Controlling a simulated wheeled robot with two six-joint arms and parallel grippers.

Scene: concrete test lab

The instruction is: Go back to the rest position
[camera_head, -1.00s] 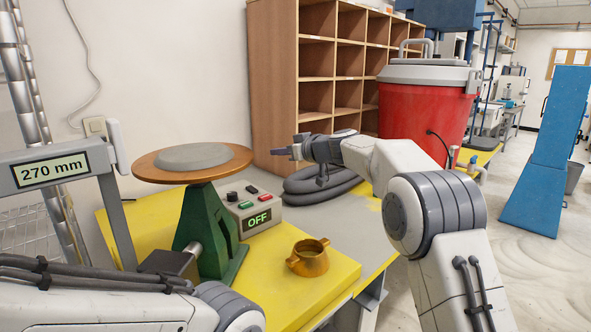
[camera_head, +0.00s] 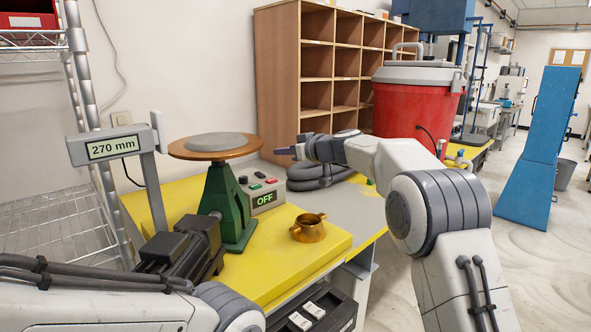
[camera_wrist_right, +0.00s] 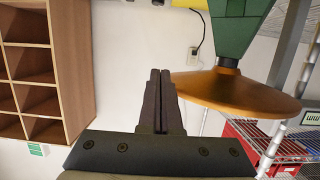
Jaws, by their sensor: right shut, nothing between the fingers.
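My right gripper (camera_head: 284,151) is held above the table, to the right of the round turntable (camera_head: 215,147). In the right wrist view its two fingers (camera_wrist_right: 158,88) are together with nothing between them. My left arm crosses the lower left of the head view, and its gripper is out of the picture. The turntable has a brown rim and a grey disc on a green stand (camera_head: 228,205). A small brass two-handled pot (camera_head: 308,229) stands upright on the yellow board (camera_head: 290,262), apart from both arms.
A control box (camera_head: 263,196) reads OFF. A 270 mm display (camera_head: 113,147) stands at the left beside a wire shelf (camera_head: 60,222). A red bucket (camera_head: 408,118) and wooden cubbyholes (camera_head: 275,75) stand at the back.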

